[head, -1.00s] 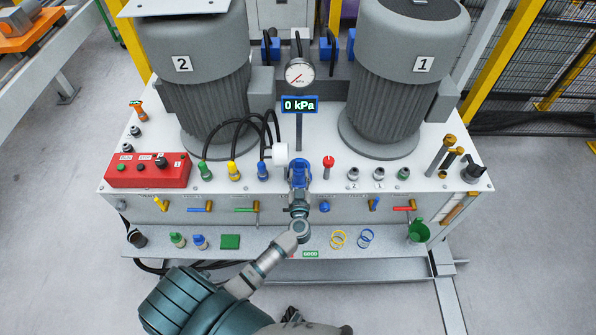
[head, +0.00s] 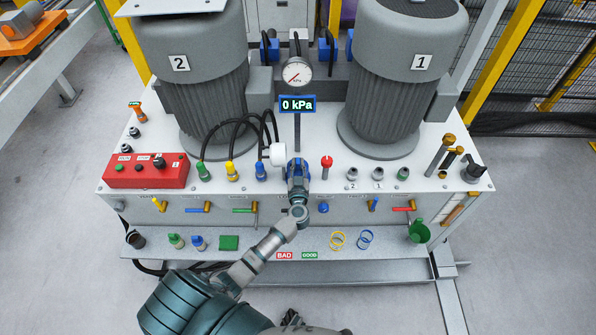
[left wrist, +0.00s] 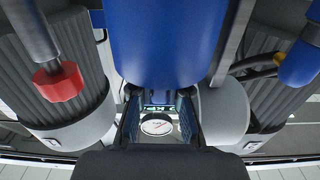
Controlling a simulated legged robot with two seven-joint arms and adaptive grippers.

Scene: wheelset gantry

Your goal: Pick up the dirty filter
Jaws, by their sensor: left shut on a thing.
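A blue cylinder (head: 298,167) stands at the middle of the white bench top, just below the pressure gauge. It looks like the filter; I cannot see dirt on it. In the left wrist view the blue cylinder (left wrist: 165,40) is large and close, filling the top middle. My left gripper (head: 297,180) is shut on it from the front, and the fingers hide part of it. The left gripper's dark fingers also show in the left wrist view (left wrist: 159,115). I cannot tell whether the cylinder is clear of its seat. My right gripper is not in view.
A white round cap (head: 278,154) sits close left of the cylinder, with hoses beyond. A red-topped post (head: 327,162) stands close right. The gauge (head: 297,72) and two motors rise behind. BAD (head: 284,255) and GOOD (head: 309,255) labels lie on the front shelf.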

